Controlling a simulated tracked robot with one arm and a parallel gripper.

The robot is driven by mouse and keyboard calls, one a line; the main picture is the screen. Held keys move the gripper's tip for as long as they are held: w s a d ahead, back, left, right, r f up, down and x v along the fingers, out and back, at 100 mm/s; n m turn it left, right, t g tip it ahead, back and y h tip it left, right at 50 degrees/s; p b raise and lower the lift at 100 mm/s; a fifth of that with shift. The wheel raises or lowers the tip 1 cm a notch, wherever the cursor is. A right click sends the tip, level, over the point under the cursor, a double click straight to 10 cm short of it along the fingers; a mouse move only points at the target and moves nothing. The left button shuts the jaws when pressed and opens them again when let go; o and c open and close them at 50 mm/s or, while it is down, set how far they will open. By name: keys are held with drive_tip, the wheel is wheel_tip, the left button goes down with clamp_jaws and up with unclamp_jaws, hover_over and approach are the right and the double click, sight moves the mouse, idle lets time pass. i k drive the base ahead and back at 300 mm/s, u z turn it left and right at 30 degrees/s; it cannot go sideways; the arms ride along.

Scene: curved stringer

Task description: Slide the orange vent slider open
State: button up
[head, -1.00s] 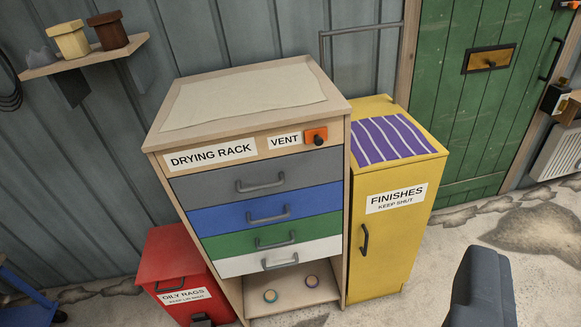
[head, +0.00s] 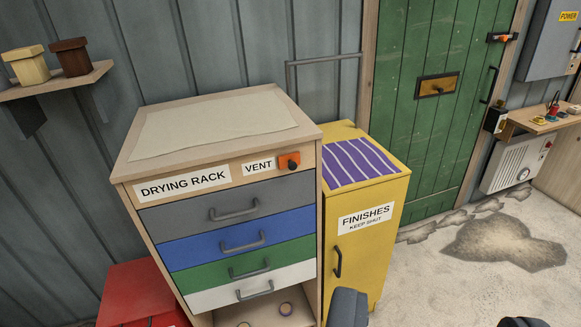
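The orange vent slider (head: 289,161) is a small orange plate with a dark round knob on the upper right front of the drying rack (head: 312,130). It sits just right of the white VENT label (head: 258,167). How far the slider stands open cannot be told at this size. A dark grey rounded part of my own body (head: 348,308) shows at the bottom edge, well below the slider and apart from it. The fingertips of my gripper do not show.
The rack has grey, blue, green and white drawers with bar handles. A yellow FINISHES cabinet (head: 368,240) stands close on its right and a red bin (head: 135,292) at its lower left. Open floor (head: 440,285) lies at the right, before a green door (head: 440,100).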

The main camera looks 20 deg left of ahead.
sight(292, 161)
drive_tip(key=u, duration=0.05)
drive_tip(key=i, duration=1)
drive_tip(key=z, duration=0.05)
